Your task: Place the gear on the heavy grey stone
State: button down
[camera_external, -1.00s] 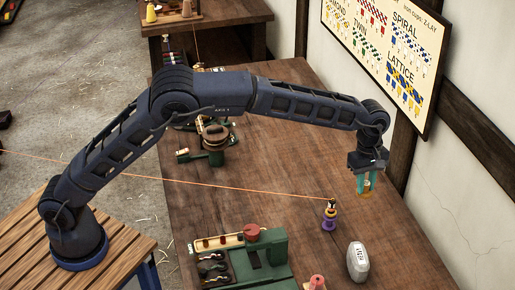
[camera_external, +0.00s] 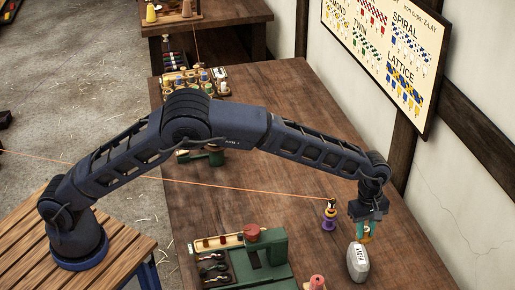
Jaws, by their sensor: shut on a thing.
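The heavy grey stone (camera_external: 357,265) is a pale rounded block with a label on its face, on the table near the front right. My gripper (camera_external: 363,233) points down with its teal fingers close together at the stone's upper end in the picture. It is shut on a small orange-gold piece, which looks like the gear (camera_external: 365,239); the fingers hide much of it. The gear's lower edge appears close to the stone's top, but I cannot tell whether they touch.
A purple and yellow spool-like piece (camera_external: 329,216) stands just left of the gripper, with an orange line (camera_external: 240,190) running to it. A green machine (camera_external: 265,258) with a tool tray (camera_external: 215,268) lies left of the stone. A pink-topped piece (camera_external: 317,283) stands at the front edge.

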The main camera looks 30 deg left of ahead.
jog(key=shift+f, duration=3.5)
jog(key=c, duration=1.2)
grip_release()
jog(key=shift+f, duration=0.15)
jog(key=shift+c, duration=0.2)
jog(key=r, duration=0.8)
jog(key=w+a+r, duration=0.1)
jog(key=r, duration=0.3)
jog(key=shift+a+r, duration=0.1)
jog(key=shift+r, duration=0.05)
